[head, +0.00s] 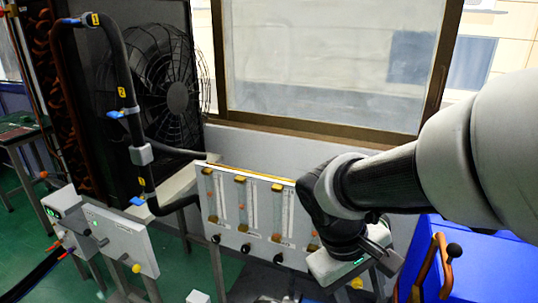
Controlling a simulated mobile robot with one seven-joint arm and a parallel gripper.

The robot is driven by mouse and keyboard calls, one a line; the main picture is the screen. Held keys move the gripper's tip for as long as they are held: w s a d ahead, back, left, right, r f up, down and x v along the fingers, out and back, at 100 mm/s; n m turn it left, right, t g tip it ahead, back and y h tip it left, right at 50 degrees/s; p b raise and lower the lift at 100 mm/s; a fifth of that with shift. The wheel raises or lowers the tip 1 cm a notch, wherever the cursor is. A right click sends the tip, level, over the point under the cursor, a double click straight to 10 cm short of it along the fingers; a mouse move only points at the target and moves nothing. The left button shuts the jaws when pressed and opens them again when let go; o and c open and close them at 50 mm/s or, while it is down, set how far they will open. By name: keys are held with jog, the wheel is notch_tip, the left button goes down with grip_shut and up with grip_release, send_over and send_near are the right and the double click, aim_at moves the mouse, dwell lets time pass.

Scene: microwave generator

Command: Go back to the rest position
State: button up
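My arm reaches in from the right, and its dark wrist (335,205) is bent downward. My gripper (372,257) is at its lower end, in front of or over a small light-grey box (322,268) with a green light. I cannot tell whether it touches the box. The fingers are hard to make out, so I cannot see whether they are open or shut, or whether anything is between them. No rest position is marked in the view.
A white panel with several flow meters (262,212) stands just left of my wrist. A blue cabinet (480,265) with a brown handle (432,262) is at the lower right. A caged fan (172,90), black hose (118,60) and grey control panel (120,238) are at the left. A window (330,60) is behind.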

notch_tip(320, 180, up, 30)
jog(key=s+a+m+t+y+p, duration=0.2)
jog(key=m+t+y+p, duration=0.2)
jog(key=p, duration=1.6)
jog(key=shift+a+f+t, duration=0.15)
jog(key=shift+a+t, duration=0.25)
jog(key=shift+t, duration=0.3)
jog(key=shift+s, duration=0.1)
dwell(0.4)
